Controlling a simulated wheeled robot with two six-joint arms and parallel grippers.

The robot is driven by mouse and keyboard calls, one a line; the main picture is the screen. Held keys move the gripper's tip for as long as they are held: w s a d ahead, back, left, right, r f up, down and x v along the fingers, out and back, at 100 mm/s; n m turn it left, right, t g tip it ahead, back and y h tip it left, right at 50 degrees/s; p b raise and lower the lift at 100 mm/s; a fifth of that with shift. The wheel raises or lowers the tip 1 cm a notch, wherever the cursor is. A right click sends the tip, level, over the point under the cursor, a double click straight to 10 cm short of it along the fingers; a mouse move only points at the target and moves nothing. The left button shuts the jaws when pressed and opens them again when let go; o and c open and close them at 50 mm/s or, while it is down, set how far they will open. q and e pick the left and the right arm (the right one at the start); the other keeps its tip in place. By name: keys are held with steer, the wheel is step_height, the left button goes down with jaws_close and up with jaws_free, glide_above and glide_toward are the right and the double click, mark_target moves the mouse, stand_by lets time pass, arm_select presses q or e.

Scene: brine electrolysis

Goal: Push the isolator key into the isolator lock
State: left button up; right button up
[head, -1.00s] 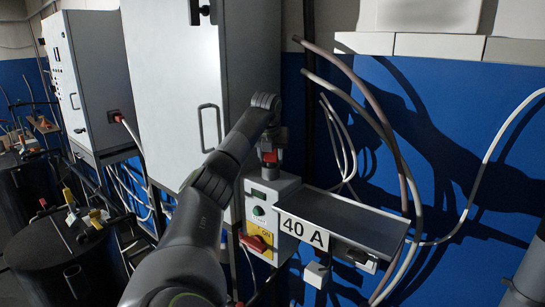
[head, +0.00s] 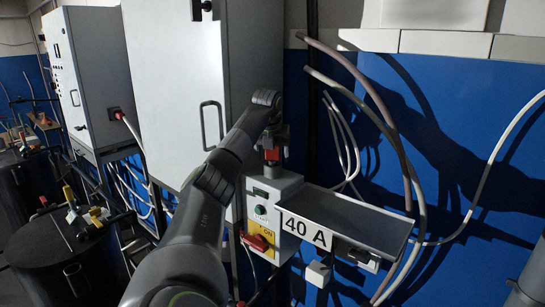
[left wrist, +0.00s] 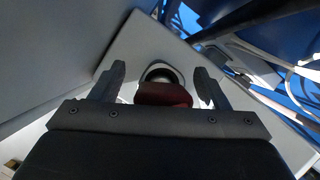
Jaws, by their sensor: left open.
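The isolator key (head: 272,154) has a red grip and stands above the top of the grey isolator box (head: 287,188). In the left wrist view the red key (left wrist: 163,95) lies between my two fingers, with a gap on both sides. Just beyond it is a silver ring with a dark middle, the isolator lock (left wrist: 160,71). The key's shaft is hidden, so I cannot tell how deep it sits. My left gripper (head: 272,148) is open around the key, pointing down; its fingers also show in the left wrist view (left wrist: 160,80). My right gripper is not in view.
A grey shelf (head: 360,222) with a "40 A" label (head: 305,231) joins the box on the right. A red switch handle (head: 255,242) is on the box front. A tall grey cabinet (head: 175,90) stands close on the left. Loose cables (head: 400,170) hang at right.

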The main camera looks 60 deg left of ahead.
arm_select(q)
steer(key=v, duration=0.1)
steer(key=b+v, duration=0.1)
steer(key=v, duration=0.3)
steer(key=shift+w+d+r, duration=0.1)
steer(key=shift+w+d, duration=0.05)
steer(key=shift+d, duration=0.15)
steer(key=v, duration=0.6)
steer(key=shift+p, duration=0.3)
steer(key=shift+a, duration=0.1)
